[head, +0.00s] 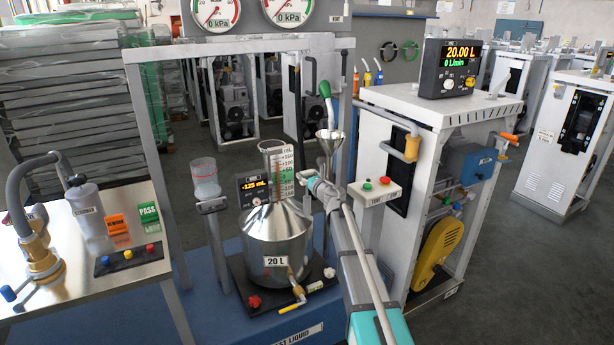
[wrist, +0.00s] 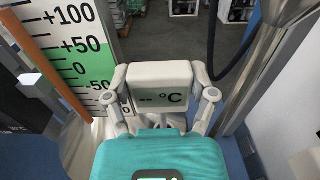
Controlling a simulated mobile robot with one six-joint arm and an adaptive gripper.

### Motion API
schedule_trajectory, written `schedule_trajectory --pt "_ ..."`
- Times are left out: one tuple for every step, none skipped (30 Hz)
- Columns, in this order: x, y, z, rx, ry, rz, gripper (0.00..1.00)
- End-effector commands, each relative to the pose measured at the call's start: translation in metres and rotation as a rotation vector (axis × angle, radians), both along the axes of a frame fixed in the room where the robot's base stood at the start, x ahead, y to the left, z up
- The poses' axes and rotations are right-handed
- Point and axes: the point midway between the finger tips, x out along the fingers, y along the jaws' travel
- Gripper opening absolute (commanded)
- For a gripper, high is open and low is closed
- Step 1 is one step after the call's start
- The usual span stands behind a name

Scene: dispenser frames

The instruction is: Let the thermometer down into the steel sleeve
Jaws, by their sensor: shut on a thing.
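The thermometer's white head (wrist: 163,78), with a grey display reading "-- °C", sits between the two fingers of my gripper (wrist: 160,84) in the wrist view. The fingers are shut on its two sides. Its stem is hidden below the head and the gripper body. In the head view my gripper (head: 316,186) is above and right of the steel 20 L vessel (head: 279,235), near the vessel's neck.
A graduated mL scale (head: 284,172) with a red tube stands left of my gripper, close in the wrist view too (wrist: 75,50). A steel funnel (head: 330,141) with a green-handled valve is just behind; a steel pipe (wrist: 262,62) rises close at right. A white cabinet (head: 425,115) stands right.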

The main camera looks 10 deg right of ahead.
Motion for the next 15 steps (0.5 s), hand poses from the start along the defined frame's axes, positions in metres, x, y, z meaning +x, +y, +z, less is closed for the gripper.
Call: schedule_trajectory --pt "0.000 0.000 -0.004 0.000 0.000 0.000 0.25" --pt "0.000 0.000 -0.005 0.000 0.000 0.000 0.25" --pt "0.000 0.000 -0.006 0.000 0.000 0.000 0.25" --pt "0.000 0.000 -0.007 0.000 0.000 0.000 0.25" --pt "0.000 0.000 -0.008 0.000 0.000 0.000 0.25" --pt "0.000 0.000 -0.010 0.000 0.000 0.000 0.25" --pt "0.000 0.000 -0.011 0.000 0.000 0.000 0.25" --pt "0.000 0.000 -0.012 0.000 0.000 0.000 0.25" --pt "0.000 0.000 -0.013 0.000 0.000 0.000 0.25" --pt "0.000 0.000 -0.014 0.000 0.000 0.000 0.25" --pt "0.000 0.000 -0.015 0.000 0.000 0.000 0.25" --pt "0.000 0.000 -0.017 0.000 0.000 0.000 0.25" --pt "0.000 0.000 -0.018 0.000 0.000 0.000 0.25" --pt "0.000 0.000 -0.019 0.000 0.000 0.000 0.25" --pt "0.000 0.000 -0.020 0.000 0.000 0.000 0.25"
